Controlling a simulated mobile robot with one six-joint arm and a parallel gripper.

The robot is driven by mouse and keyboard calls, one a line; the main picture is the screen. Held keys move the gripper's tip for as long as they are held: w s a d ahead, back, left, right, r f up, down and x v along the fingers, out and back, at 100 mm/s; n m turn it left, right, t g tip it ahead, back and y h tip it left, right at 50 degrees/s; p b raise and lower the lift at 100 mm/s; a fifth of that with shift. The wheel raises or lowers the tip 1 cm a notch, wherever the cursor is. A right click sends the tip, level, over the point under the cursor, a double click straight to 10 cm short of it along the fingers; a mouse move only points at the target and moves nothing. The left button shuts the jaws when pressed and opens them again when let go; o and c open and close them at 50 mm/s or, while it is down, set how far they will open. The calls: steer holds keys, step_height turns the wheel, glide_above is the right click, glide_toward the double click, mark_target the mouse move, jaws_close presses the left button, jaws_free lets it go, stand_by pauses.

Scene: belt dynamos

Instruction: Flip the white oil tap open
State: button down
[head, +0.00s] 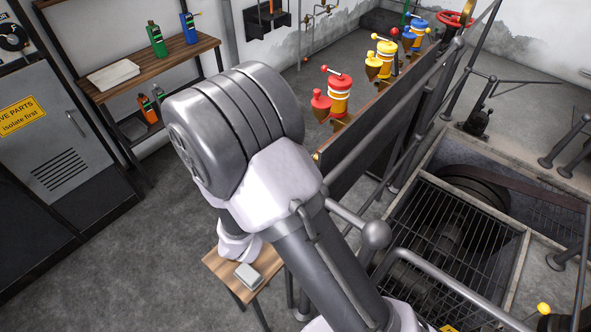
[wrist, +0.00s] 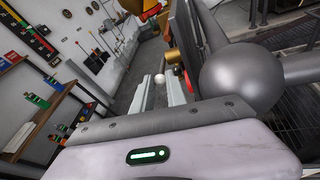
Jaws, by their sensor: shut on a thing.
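In the wrist view, a small white ball (wrist: 160,79), which looks like the knob of the white oil tap, sits between the fingertips of my gripper (wrist: 158,84). The two pale fingers are shut on it; the rest of the tap is hard to make out. Brass and red parts show just right of the fingertips. In the head view my arm hides the gripper and this tap. A red oiler (head: 339,95), a yellow oiler (head: 384,60) and a blue oiler (head: 419,30) stand in a row, with ball-ended levers.
A grey railing with a large ball joint (wrist: 241,77) runs close to the right of my gripper. A grated pit (head: 450,235) lies beyond it. A small wooden stool (head: 262,270) stands below my arm. A shelf (head: 150,70) holds bottles at the left; the floor between is clear.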

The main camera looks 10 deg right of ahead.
steer(key=c, duration=1.3)
jaws_free()
steer(key=shift+c, duration=0.2)
steer(key=shift+a, duration=0.1)
steer(key=p+v, duration=0.2)
steer(key=v, duration=1.5)
steer(key=shift+s+p, duration=0.2)
steer(key=shift+p, duration=0.2)
